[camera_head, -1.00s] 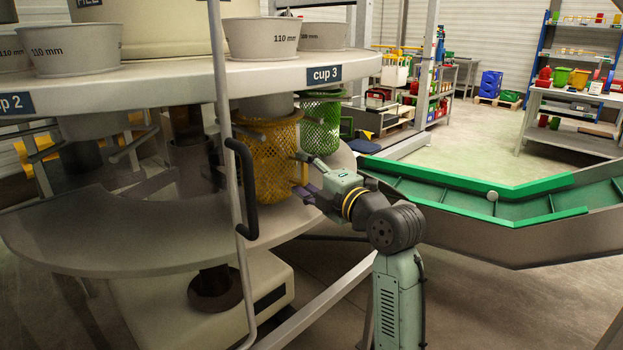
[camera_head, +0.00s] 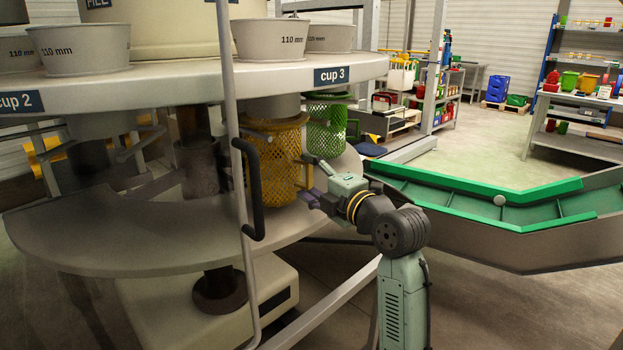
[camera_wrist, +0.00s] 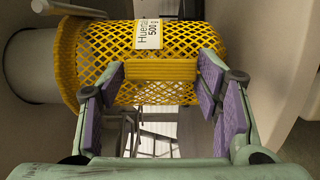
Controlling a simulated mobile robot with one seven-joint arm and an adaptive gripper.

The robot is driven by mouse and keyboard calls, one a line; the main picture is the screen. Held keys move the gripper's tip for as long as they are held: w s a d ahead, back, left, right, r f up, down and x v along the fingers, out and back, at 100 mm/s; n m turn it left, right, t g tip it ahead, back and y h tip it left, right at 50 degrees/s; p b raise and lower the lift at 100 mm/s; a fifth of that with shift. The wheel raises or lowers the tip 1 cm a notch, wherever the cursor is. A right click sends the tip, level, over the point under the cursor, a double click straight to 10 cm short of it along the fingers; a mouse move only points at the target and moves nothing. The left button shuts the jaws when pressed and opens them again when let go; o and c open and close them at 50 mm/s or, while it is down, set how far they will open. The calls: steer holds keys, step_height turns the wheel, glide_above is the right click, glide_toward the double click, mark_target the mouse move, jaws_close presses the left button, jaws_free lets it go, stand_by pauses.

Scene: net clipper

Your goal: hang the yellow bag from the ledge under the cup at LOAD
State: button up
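The yellow mesh bag (camera_head: 278,165) hangs upright below the disc's edge at the cup 3 label (camera_head: 331,75), its rim around the lower end of a grey tube (camera_head: 268,106). In the wrist view the bag (camera_wrist: 225,50) lies sideways, with a white label and its rim around the tube (camera_wrist: 32,65). My gripper (camera_head: 306,180) is at the bag's right side. Its purple-padded fingers (camera_wrist: 163,95) stand apart, on either side of a ridged yellow block (camera_wrist: 160,70) on the bag. No LOAD sign is readable.
A green mesh bag (camera_head: 326,130) hangs behind the yellow one. A lower grey shelf (camera_head: 150,235) curves below. An upright post with a black handle (camera_head: 252,190) stands in front at left. A green-edged conveyor (camera_head: 500,215) lies to the right.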

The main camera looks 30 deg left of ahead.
steer(key=o, duration=0.3)
steer(key=shift+o, duration=0.2)
steer(key=v, duration=1.2)
steer(key=shift+d, duration=0.1)
